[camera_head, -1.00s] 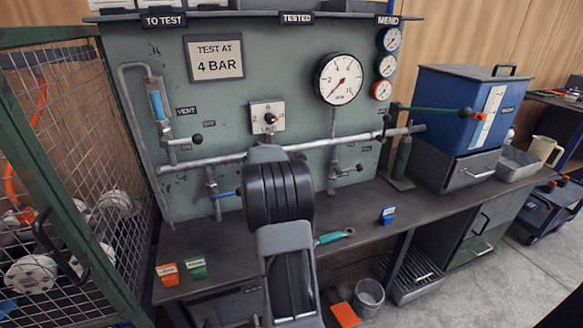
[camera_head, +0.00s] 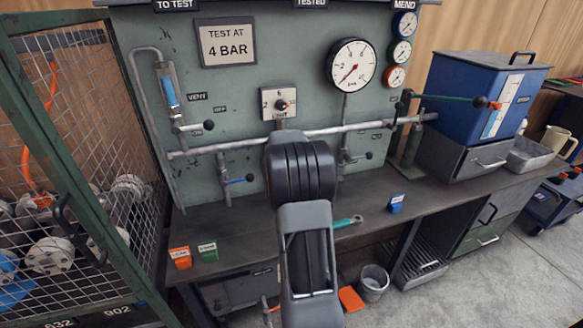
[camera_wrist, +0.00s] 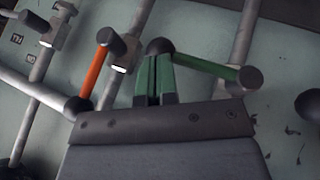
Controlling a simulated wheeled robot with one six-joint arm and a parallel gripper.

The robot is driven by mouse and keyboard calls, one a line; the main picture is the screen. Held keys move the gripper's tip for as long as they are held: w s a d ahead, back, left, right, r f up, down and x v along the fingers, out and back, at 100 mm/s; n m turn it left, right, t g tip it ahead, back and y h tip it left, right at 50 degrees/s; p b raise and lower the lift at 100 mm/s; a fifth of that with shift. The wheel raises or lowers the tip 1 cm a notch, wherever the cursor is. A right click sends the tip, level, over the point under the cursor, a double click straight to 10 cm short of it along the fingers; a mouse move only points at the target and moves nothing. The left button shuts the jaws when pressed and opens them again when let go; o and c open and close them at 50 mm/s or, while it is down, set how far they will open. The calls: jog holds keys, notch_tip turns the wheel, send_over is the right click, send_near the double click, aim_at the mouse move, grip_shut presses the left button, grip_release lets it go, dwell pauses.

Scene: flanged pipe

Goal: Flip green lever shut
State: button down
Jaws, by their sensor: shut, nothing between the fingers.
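The green lever (camera_wrist: 213,69) shows in the wrist view, right of my fingertips. It runs from a black ball (camera_wrist: 160,47) to a dark round end on the right, beside a pale pipe. My gripper (camera_wrist: 157,58) is shut, its two green fingers side by side with nothing between them. The tips overlap the ball in the picture; I cannot tell whether they touch it. In the head view my arm covers the middle of the panel, and I cannot make out this lever or my fingertips there.
The panel's grey pipe (camera_head: 235,148) runs behind my arm. A wire cage (camera_head: 75,160) stands left; a teal-handled tool (camera_head: 345,222) lies on the bench (camera_head: 270,225).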

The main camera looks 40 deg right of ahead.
jog(key=shift+s+f, duration=0.15)
jog(key=d+p+v, duration=0.1)
jog(key=p+v, duration=0.1)
jog(key=v, duration=1.2)
jog(key=shift+r, duration=0.4)
